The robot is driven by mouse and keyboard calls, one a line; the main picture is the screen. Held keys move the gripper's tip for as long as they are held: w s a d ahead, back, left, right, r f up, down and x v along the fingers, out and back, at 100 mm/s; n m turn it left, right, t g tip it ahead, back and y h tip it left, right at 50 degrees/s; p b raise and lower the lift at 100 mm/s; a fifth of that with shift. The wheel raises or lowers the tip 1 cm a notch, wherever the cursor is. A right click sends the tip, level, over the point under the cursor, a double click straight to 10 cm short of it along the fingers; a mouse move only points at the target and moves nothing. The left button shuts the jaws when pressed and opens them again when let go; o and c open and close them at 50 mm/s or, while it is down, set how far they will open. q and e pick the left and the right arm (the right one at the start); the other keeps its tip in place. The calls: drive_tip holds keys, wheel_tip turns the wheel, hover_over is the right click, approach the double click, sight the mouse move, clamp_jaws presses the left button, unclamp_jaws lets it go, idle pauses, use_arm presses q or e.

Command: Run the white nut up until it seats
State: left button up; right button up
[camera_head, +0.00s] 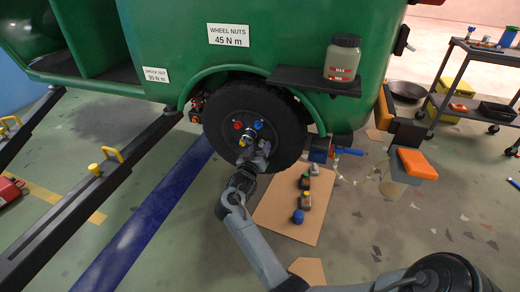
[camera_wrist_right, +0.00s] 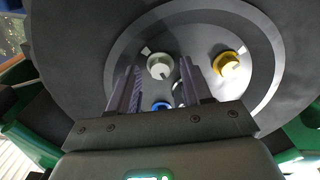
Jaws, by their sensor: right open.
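In the right wrist view the white nut (camera_wrist_right: 160,66) sits on the wheel face (camera_wrist_right: 125,50). My right gripper (camera_wrist_right: 162,68) is open, with one finger to each side of the white nut in the picture; I cannot tell if they touch it. A yellow nut (camera_wrist_right: 229,64) is to the right, and a blue nut (camera_wrist_right: 162,105) shows partly between the fingers. In the head view my right gripper (camera_head: 258,152) is at the wheel (camera_head: 220,140), by the red nut (camera_head: 238,125), where I cannot make out the white nut. My left gripper is not in view.
A green vehicle body (camera_head: 290,35) overhangs the wheel, with a shelf (camera_head: 290,78) holding a jar (camera_head: 342,60). Cardboard (camera_head: 275,215) with several small parts lies on the floor. A dark rail (camera_head: 95,185) with yellow handles is left, a trolley (camera_head: 470,75) right.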

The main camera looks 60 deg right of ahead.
drive_tip(key=shift+a, duration=0.1)
drive_tip(key=shift+c, duration=0.3)
drive_tip(key=shift+c, duration=1.3)
clamp_jaws()
